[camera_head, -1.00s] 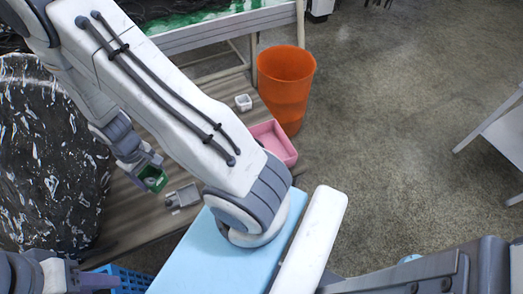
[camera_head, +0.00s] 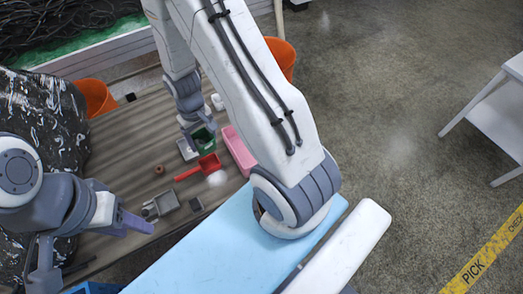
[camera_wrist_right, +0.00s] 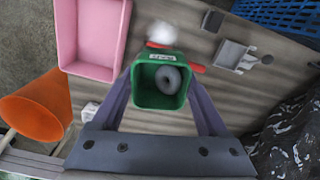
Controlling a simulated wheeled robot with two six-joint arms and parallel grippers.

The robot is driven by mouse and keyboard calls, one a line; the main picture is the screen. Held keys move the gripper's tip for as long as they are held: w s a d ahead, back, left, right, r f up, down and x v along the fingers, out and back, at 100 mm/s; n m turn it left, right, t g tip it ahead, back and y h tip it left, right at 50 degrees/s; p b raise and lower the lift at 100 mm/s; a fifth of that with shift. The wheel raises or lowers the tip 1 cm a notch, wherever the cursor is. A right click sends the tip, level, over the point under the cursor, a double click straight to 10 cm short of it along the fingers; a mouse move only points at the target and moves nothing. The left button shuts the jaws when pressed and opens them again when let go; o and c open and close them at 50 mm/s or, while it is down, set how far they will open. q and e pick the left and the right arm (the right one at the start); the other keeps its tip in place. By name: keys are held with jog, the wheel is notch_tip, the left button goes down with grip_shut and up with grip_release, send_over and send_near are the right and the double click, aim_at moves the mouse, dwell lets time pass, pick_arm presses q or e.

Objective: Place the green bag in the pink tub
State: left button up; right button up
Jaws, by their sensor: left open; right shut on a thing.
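The green bag (camera_head: 204,138) looks like an open box-shaped container with a white label. My right gripper (camera_wrist_right: 160,78) is shut on it, with one finger at each side, and a grey ring shows inside its opening (camera_wrist_right: 160,88). The pink tub (camera_head: 238,150) stands just right of the green bag in the head view, and at the upper left in the right wrist view (camera_wrist_right: 92,35). The tub's visible inside looks empty. My left gripper (camera_head: 135,222) is open and empty at the lower left, apart from the tub.
A red scoop (camera_head: 200,168), a blurred white thing (camera_head: 217,178) and a grey container (camera_head: 160,205) lie near the tub on the wooden surface (camera_head: 125,155). Orange buckets (camera_head: 282,60) stand behind. A black speckled bag (camera_head: 40,120) is at left, a blue crate (camera_wrist_right: 285,15) nearby.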

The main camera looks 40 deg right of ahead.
jog(key=d+f+m+b, duration=0.4)
jog(key=d+f+b, duration=0.2)
jog(key=d+b, duration=0.3)
jog(key=m+b, duration=0.3)
jog(key=b, duration=0.3)
send_over(244, 160)
jog(key=w+d, duration=0.1)
jog(key=d, duration=0.3)
notch_tip(244, 160, down, 13)
jog(key=shift+w+d+r, duration=0.15)
